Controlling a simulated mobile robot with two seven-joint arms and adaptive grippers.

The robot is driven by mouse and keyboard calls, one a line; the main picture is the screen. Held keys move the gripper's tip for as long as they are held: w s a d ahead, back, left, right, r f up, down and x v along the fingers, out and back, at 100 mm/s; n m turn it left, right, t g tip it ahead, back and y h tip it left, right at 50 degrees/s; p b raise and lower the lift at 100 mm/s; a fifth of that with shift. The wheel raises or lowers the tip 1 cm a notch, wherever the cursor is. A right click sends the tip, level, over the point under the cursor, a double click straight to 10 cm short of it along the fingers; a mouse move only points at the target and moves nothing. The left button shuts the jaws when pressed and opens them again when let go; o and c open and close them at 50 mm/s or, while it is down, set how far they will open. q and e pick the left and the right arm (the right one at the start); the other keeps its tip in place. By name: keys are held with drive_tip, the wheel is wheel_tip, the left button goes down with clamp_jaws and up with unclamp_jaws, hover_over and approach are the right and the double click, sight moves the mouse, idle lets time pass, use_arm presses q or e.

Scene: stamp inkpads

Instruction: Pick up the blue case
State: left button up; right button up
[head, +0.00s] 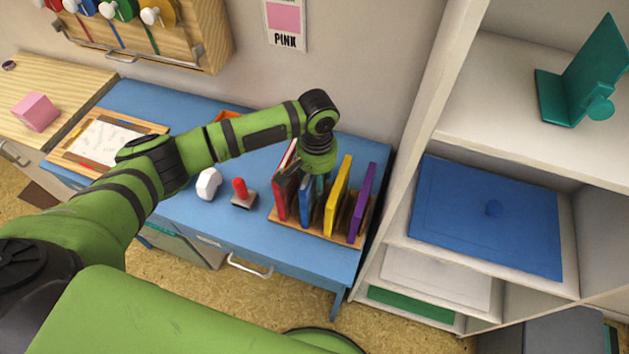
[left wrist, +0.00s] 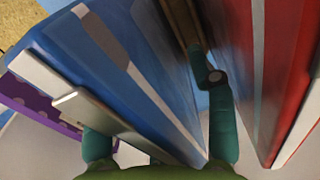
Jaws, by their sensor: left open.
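The blue case (head: 306,211) stands upright in a wooden rack (head: 323,232) on the blue desk, between a red case (head: 281,200) and a yellow case (head: 337,198). My left gripper (head: 315,180) points down over the rack at the blue case. In the left wrist view the blue case (left wrist: 125,65) lies between the two teal fingers of my open left gripper (left wrist: 160,132). One finger reaches into the gap between the blue and red cases (left wrist: 290,80). Whether either finger touches the blue case I cannot tell. My right gripper is not in view.
A purple case (head: 362,203) stands at the rack's right end. A red-handled stamp (head: 242,193) and a white object (head: 208,183) sit left of the rack. White shelves (head: 425,142) rise close on the right. The desk's front left is mostly clear.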

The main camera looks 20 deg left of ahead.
use_arm(q)
clamp_jaws()
